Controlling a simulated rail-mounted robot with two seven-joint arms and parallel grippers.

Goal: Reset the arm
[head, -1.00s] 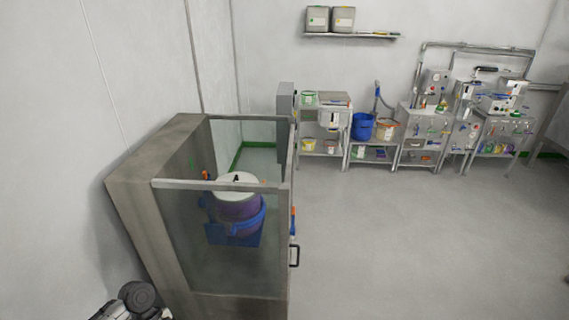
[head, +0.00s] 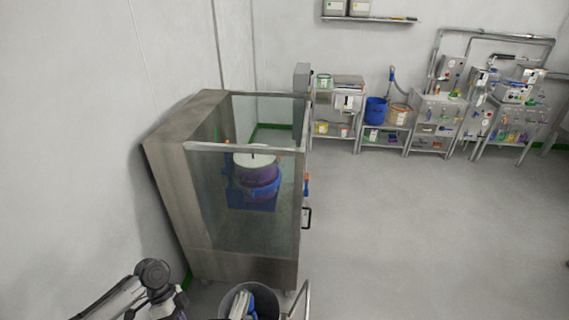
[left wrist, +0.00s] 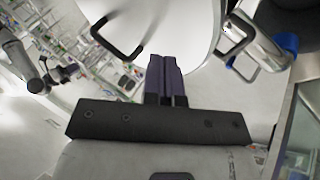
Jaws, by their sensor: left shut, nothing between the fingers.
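My left gripper (left wrist: 165,80) shows in the left wrist view. A large white rounded surface lies behind the fingertips. A black looped handle is at its left, and a metal part with a blue ring is at its right. In the head view, part of my left arm shows at the bottom left, but its gripper is out of frame.
A steel cabinet with glass panels (head: 190,165) stands close in front, with a white-topped purple drum (head: 256,162) inside. A dark bin (head: 272,300) stands at the bottom edge. Equipment stands (head: 435,120) line the back. The floor (head: 420,230) at right is clear.

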